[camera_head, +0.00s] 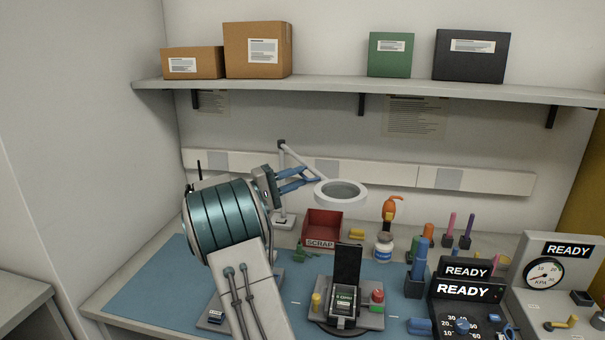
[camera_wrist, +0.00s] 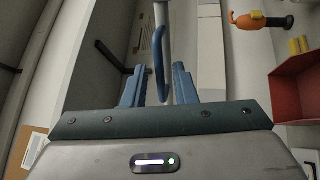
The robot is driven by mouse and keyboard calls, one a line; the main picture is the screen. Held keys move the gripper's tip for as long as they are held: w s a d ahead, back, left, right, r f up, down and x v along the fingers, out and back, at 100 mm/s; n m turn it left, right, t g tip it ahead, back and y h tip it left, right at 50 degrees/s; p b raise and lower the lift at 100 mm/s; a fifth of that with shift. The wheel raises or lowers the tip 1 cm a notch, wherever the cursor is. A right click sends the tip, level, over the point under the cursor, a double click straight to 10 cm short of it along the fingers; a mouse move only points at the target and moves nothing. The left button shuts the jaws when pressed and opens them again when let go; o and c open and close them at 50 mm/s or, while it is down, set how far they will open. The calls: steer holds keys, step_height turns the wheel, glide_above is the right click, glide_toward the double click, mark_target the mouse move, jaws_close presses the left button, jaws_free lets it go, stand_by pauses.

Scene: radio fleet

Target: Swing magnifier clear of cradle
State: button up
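The magnifier (camera_head: 340,194), a white ring lens on a jointed white arm, hangs above the bench, up and behind the cradle (camera_head: 345,319). The cradle holds a small dark radio (camera_head: 342,299) with a lit screen and an upright black panel behind it. My gripper (camera_head: 309,178) is level with the magnifier, just left of its ring. In the wrist view, my gripper (camera_wrist: 160,70) has its blue fingers apart. A blue loop handle (camera_wrist: 157,50) beside a white bar shows between them, with gaps to the fingers. I cannot tell whether anything touches.
A red scrap bin (camera_head: 323,226) stands behind the cradle. Black READY instruments (camera_head: 466,291) fill the front right. A shelf (camera_head: 380,91) with boxes runs above.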

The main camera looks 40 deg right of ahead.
steer(key=shift+x, duration=1.2)
jaws_close()
